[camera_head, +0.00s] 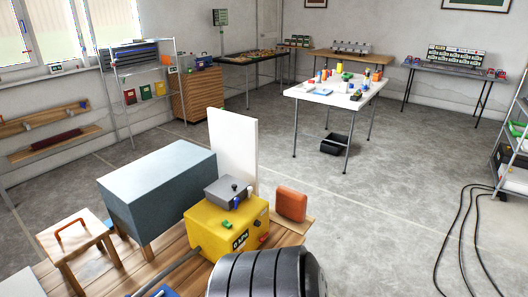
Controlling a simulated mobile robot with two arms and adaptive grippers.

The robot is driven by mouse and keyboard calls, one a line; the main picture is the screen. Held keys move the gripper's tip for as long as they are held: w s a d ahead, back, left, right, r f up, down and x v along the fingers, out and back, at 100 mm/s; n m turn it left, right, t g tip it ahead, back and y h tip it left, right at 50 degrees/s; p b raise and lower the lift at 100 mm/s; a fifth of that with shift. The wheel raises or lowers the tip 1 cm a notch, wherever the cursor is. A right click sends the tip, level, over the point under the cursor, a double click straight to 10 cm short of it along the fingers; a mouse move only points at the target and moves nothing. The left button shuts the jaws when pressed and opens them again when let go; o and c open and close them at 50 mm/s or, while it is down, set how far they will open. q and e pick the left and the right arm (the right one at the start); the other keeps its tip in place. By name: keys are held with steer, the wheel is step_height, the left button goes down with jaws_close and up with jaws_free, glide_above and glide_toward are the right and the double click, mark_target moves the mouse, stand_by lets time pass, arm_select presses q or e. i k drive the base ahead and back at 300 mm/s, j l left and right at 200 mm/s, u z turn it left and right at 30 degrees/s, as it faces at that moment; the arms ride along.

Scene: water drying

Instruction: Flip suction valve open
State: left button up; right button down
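A yellow box (212,232) with a "0 kPa" style readout (240,241) stands on a wooden bench (85,277) in the near middle. A grey box (222,192) with a dark knob sits on the yellow box. A small blue and white piece (236,203) is beside it. A grey hose (178,265) runs from the yellow box to the lower left. Neither gripper is in view.
A blue-grey block (160,185) and small wooden stool (75,240) stand left of the yellow box. A white panel (233,145) rises behind, and an orange case (291,204) is right. Floor (400,205) is open to the right.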

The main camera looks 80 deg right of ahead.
mark_target(262, 239)
steer(key=z, duration=2.7)
